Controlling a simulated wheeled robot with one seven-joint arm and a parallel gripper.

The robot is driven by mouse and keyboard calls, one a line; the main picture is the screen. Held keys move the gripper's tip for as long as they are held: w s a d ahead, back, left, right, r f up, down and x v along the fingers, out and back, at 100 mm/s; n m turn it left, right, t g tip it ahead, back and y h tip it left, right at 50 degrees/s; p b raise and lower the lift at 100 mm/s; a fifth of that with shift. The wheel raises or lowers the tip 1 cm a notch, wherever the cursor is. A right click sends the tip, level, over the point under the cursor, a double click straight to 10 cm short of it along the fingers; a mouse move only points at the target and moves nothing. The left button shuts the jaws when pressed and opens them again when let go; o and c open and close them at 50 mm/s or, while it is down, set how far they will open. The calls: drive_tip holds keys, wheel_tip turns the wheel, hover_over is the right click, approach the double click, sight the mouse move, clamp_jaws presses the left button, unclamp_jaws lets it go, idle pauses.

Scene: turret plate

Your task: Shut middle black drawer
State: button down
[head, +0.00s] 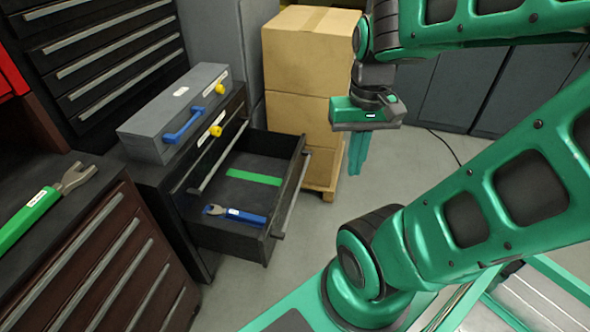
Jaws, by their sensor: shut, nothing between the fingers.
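The middle black drawer (289,198) is pulled open from the black cabinet (147,175). It holds a blue-handled wrench (236,214) and a flat green strip (254,177). Its front panel with a long grey handle faces right, towards the open floor. My gripper (358,158) is shut and empty, pointing down, to the right of the drawer front and apart from it. The cardboard boxes are behind my gripper in the picture.
A grey toolbox (170,120) with a blue handle stands on the cabinet. A green wrench (40,208) lies on the brown cabinet (95,260) at left. Stacked cardboard boxes (300,60) stand on a pallet behind. Grey floor lies clear right of the drawer.

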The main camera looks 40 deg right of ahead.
drive_tip(key=w+d+f+t, duration=0.1)
drive_tip(key=w+d+f, duration=0.3)
drive_tip(key=w+f, duration=0.3)
drive_tip(key=w+d+f+t, duration=0.25)
drive_tip(key=w+f, duration=0.25)
drive_tip(key=w, duration=0.3)
drive_tip(key=m+t, duration=0.3)
drive_tip(key=t, duration=0.1)
approach(292, 172)
drive_tip(key=s+d+r, duration=0.2)
drive_tip(key=s+r, duration=0.2)
drive_tip(key=s, duration=0.3)
drive_tip(key=x, duration=0.4)
drive_tip(key=w+r+x, duration=0.1)
drive_tip(key=x, duration=0.2)
drive_tip(key=w+a+x, duration=0.1)
drive_tip(key=x, duration=0.3)
drive_tip(key=shift+w+a, duration=0.1)
drive_tip(key=shift+w, duration=0.1)
drive_tip(key=shift+w+a, duration=0.3)
drive_tip(key=shift+w, duration=0.05)
drive_tip(key=shift+w, duration=0.1)
